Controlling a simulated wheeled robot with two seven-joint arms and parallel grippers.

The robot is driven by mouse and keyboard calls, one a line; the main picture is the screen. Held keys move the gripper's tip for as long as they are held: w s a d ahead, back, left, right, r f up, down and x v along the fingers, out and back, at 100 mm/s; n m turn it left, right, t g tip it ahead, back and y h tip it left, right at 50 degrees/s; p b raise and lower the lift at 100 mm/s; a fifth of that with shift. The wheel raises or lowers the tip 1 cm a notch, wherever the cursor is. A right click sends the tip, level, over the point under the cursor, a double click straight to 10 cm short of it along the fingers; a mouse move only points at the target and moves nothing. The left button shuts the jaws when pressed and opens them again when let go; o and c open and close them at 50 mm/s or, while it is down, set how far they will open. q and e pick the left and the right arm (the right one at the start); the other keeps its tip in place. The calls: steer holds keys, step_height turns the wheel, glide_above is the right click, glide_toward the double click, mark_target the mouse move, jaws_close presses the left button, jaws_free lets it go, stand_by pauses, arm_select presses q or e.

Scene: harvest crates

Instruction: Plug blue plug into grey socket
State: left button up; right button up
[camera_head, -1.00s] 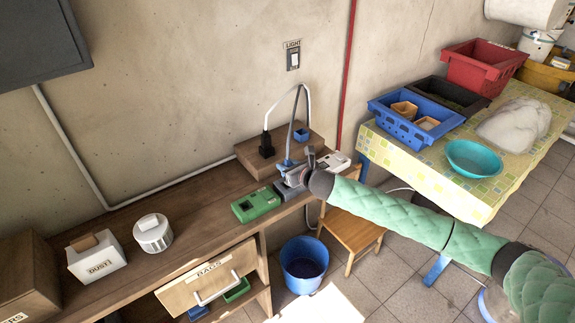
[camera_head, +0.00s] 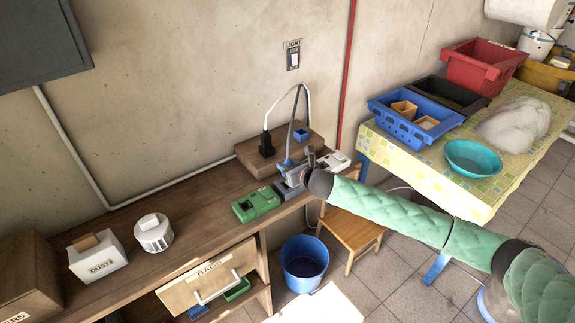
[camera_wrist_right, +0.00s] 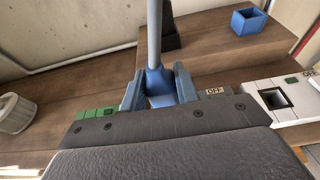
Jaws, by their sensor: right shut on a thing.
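The blue plug (camera_wrist_right: 160,86) is held between the two fingers of my right gripper (camera_wrist_right: 160,90), its cord rising straight up from it. In the head view the plug (camera_head: 286,165) and my right gripper (camera_head: 292,174) are over the dark grey socket (camera_head: 286,191) on the wooden bench. Most of the grey socket is hidden by the gripper; in the wrist view only a dark strip with an OFF label (camera_wrist_right: 215,92) shows beside the fingers. I cannot tell whether the plug's prongs touch or enter the socket. My left gripper is not in view.
A green socket box (camera_head: 256,204) lies left of the grey one, and a white socket box (camera_head: 334,160) to the right. A wooden block behind carries a black plug (camera_head: 266,148) and a small blue box (camera_head: 301,135). The bench is clear toward the white round canister (camera_head: 154,234).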

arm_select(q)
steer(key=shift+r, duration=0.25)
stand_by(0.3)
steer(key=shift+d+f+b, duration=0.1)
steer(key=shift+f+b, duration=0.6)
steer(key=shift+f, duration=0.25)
arm_select(e)
steer(key=shift+f, duration=2.1)
steer(key=o, duration=1.1)
